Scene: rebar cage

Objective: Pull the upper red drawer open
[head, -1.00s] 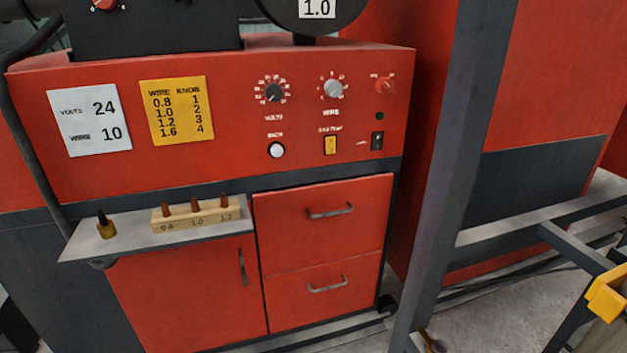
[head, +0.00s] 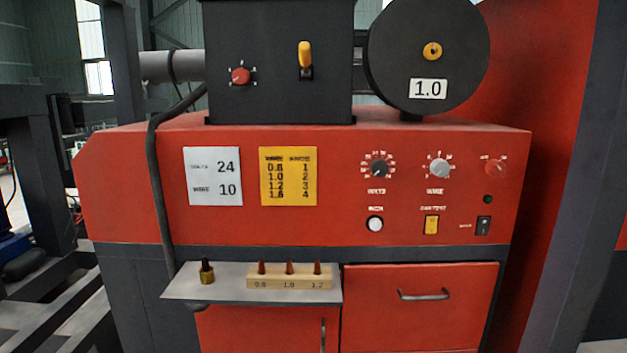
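The upper red drawer (head: 418,325) is at the lower right of the red machine's front, under the control panel. Its front sits flush with the cabinet, so it looks shut. A grey bar handle (head: 424,295) runs across its upper part. The lower drawer is almost wholly below the picture's bottom edge. Neither of my grippers shows in the head view.
A grey shelf (head: 186,291) juts out left of the drawer, bearing a brass nozzle (head: 207,272) and a wooden block (head: 265,283) with several copper tips. A red cabinet door (head: 262,330) is below it. A dark post (head: 570,200) stands at the right.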

